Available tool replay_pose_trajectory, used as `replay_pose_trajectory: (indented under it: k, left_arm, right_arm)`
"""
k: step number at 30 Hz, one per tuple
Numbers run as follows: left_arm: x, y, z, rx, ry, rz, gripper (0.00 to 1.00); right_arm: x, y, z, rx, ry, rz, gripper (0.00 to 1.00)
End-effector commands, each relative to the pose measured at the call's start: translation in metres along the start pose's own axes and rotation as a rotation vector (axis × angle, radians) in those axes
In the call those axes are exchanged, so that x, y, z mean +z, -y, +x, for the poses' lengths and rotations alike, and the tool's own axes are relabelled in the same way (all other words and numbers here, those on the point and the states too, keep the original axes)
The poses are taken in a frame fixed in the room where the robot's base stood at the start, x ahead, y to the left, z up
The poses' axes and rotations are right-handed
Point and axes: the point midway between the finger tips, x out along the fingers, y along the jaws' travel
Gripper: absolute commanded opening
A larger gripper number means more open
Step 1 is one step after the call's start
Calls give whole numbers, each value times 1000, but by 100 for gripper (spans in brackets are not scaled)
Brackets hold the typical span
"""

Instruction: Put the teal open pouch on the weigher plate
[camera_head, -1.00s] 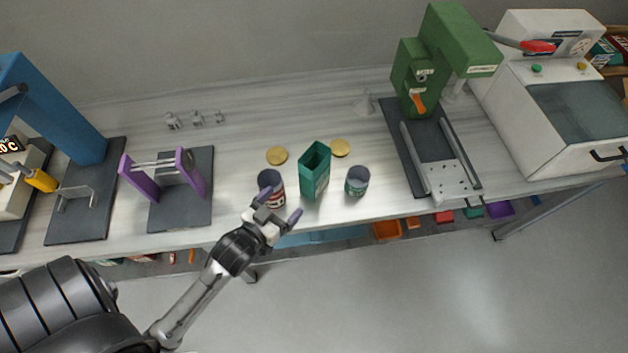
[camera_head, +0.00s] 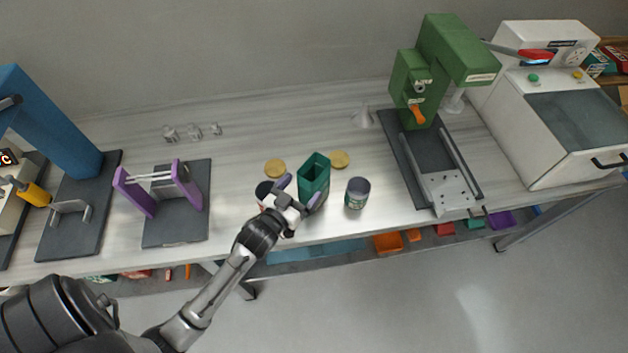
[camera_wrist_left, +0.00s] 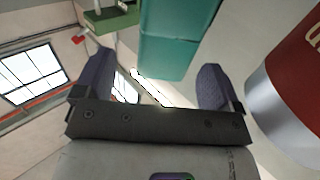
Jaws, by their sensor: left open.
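The teal open pouch (camera_head: 314,172) stands upright near the front edge of the bench, open at the top. My left gripper (camera_head: 300,191) is open at its near side, one purple finger to each side of its lower front. In the left wrist view, the pouch (camera_wrist_left: 178,40) shows ahead, between the directions of the two spread fingers (camera_wrist_left: 157,62); I cannot tell whether they touch it. A bare metal plate with holes (camera_head: 449,190) lies before the green machine (camera_head: 440,75); I cannot tell whether it is the weigher plate. My right gripper is out of view.
A tin (camera_head: 263,190) stands left of the pouch, partly hidden by my gripper; its red side (camera_wrist_left: 300,75) is close in the wrist view. Another tin (camera_head: 357,193) stands right. Two gold lids (camera_head: 275,168) lie behind. A purple-sided stand (camera_head: 160,190) is at left.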

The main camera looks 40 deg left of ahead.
Motion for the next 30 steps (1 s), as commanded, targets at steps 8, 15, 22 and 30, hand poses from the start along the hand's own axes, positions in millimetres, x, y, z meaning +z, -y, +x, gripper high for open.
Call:
replay_pose_trajectory:
  k: [8, 15, 22, 30]
  left_arm:
    - [-2, 5, 35, 1, -2, 0, 89]
    - [-1, 4, 50, 1, 0, 0, 89]
    - [-1, 4, 50, 0, 0, 0, 88]
    - [-1, 4, 50, 0, 0, 0, 63]
  right_arm:
    - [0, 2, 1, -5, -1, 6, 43]
    - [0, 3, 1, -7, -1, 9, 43]
    - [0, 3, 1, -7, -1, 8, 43]
    - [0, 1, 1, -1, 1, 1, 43]
